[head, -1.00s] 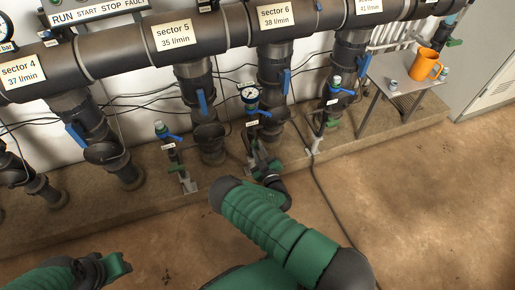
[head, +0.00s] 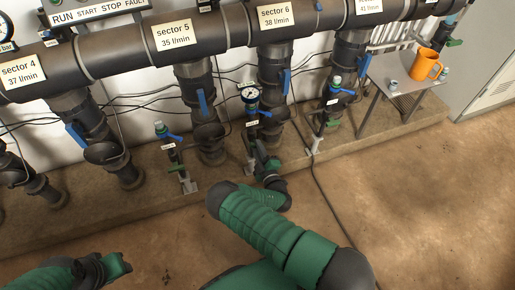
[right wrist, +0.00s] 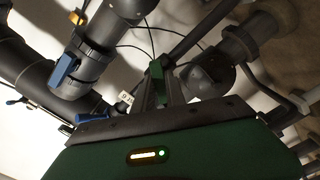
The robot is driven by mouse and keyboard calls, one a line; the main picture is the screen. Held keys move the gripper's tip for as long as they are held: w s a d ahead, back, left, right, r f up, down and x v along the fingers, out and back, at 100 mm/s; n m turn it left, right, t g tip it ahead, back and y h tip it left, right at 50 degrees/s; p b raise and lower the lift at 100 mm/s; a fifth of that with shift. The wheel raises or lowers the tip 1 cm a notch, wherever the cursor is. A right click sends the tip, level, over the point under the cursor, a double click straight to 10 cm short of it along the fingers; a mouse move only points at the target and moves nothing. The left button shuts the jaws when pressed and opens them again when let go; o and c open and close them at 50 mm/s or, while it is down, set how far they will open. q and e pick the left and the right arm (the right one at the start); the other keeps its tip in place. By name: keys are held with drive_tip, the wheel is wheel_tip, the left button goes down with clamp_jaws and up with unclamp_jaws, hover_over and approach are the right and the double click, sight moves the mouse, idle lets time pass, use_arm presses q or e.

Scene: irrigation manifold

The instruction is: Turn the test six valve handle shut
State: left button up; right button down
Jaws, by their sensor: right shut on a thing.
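The test stand under sector 6 carries a round gauge (head: 249,95), a blue lever (head: 264,113) and a small white label (head: 252,123) too small to read. My right gripper (head: 259,154) is low at this stand, below the blue lever. In the right wrist view its dark fingers (right wrist: 160,88) are shut on a green handle (right wrist: 156,69); the blue lever (right wrist: 92,118) is left of them. The gripper mostly hides the handle in the head view. My left gripper (head: 118,265) is at the lower left, away from the pipes; its jaw gap is unclear.
Similar stands with blue levers are on the left (head: 162,131) and right (head: 335,88). Thick sector pipes (head: 274,70) rise behind. The floor (head: 430,200) at right is clear.

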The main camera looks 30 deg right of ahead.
drive_tip(key=n, duration=0.4)
drive_tip(key=n+b, duration=0.1)
drive_tip(key=n, duration=0.1)
drive_tip(key=shift+s+a+f, duration=0.1)
drive_tip(key=shift+f, duration=0.15)
drive_tip(key=shift+n, duration=0.4)
drive_tip(key=c, duration=1.4)
unclamp_jaws()
drive_tip(key=shift+r, duration=0.1)
